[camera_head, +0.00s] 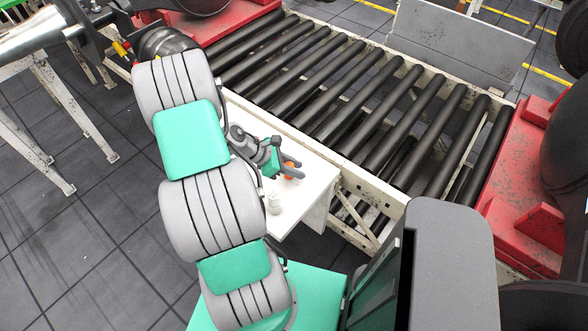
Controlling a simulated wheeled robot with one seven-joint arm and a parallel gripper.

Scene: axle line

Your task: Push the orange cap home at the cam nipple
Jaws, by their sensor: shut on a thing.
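My gripper (291,167) is over the white table beside the roller conveyor. The orange cap (289,177) is a small orange shape between its dark fingers, and the fingers are shut on it. I cannot tell whether the cap touches the table top or is held above it. The cam nipple cannot be made out. Small yellow and red parts (121,49) show by the dark axle hardware at the upper left, far from my gripper, but they are too small to identify.
Red blocks (530,190) stand at the right and white trestles (45,110) at the left. Open tiled floor (75,250) is at the lower left.

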